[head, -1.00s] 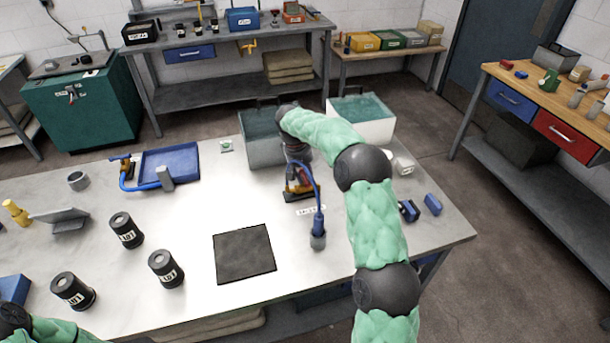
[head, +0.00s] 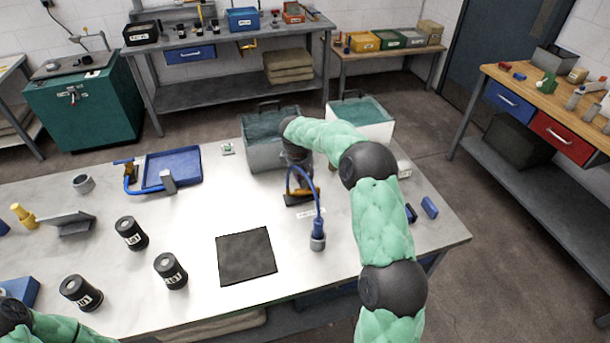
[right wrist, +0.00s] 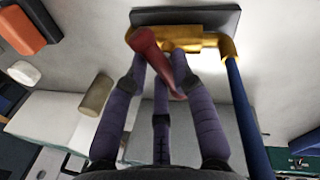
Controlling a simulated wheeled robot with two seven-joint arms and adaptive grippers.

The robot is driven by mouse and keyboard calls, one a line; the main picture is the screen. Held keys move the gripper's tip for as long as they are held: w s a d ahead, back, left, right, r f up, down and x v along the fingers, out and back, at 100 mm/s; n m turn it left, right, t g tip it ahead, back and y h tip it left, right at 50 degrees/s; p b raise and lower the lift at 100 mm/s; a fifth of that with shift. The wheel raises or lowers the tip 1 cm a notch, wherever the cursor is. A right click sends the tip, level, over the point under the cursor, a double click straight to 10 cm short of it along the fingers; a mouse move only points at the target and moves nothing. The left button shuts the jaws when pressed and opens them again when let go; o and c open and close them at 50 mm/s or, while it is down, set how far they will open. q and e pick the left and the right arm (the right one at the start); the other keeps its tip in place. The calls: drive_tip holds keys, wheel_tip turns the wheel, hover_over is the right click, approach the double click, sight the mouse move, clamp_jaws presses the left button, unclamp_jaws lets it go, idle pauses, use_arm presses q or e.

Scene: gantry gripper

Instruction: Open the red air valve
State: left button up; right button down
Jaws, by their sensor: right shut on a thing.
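The air valve has a brass body (right wrist: 190,38) on a dark base and a red lever handle (right wrist: 158,62) in the right wrist view. A blue hose (right wrist: 246,120) runs from its fitting. In the head view the valve (head: 300,196) stands on the bench, partly hidden by my right gripper (head: 298,172), and its hose (head: 318,205) arcs to a grey fitting (head: 317,241). The right gripper's purple fingers (right wrist: 163,82) are shut on the red handle, which slants across between the fingertips. My left arm shows only at the lower left, with its gripper outside the picture.
Small blue blocks (head: 429,207) lie to the right. A blue tray (head: 172,168) is further left. The bench between is clear.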

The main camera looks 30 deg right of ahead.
drive_tip(key=n+p, duration=0.2)
drive_tip(key=n, duration=0.1)
drive_tip(key=n+t+p, duration=0.1)
drive_tip(key=n, duration=0.2)
drive_tip(key=shift+r+y+p, duration=0.1)
drive_tip(key=shift+y+p, duration=0.2)
drive_tip(key=shift+p, duration=0.1)
drive_tip(key=n+p, duration=0.1)
drive_tip(key=n, duration=0.1)
drive_tip(key=n+p, duration=0.1)
drive_tip(key=n, duration=0.1)
drive_tip(key=shift+n+t+y, duration=0.3)
drive_tip(key=shift+a+n+p, duration=0.1)
drive_tip(key=shift+n+p, duration=0.7)
drive_tip(key=shift+n, duration=0.3)
drive_tip(key=shift+y, duration=0.3)
drive_tip(key=c, duration=1)
unclamp_jaws()
drive_tip(key=shift+w, duration=0.1)
drive_tip(key=shift+c, duration=0.2)
wheel_tip(320, 180, up, 12)
drive_tip(key=s, duration=0.2)
drive_tip(key=shift+s+a+f, duration=0.15)
drive_tip(key=shift+a+f, duration=0.1)
drive_tip(key=shift+a, duration=0.05)
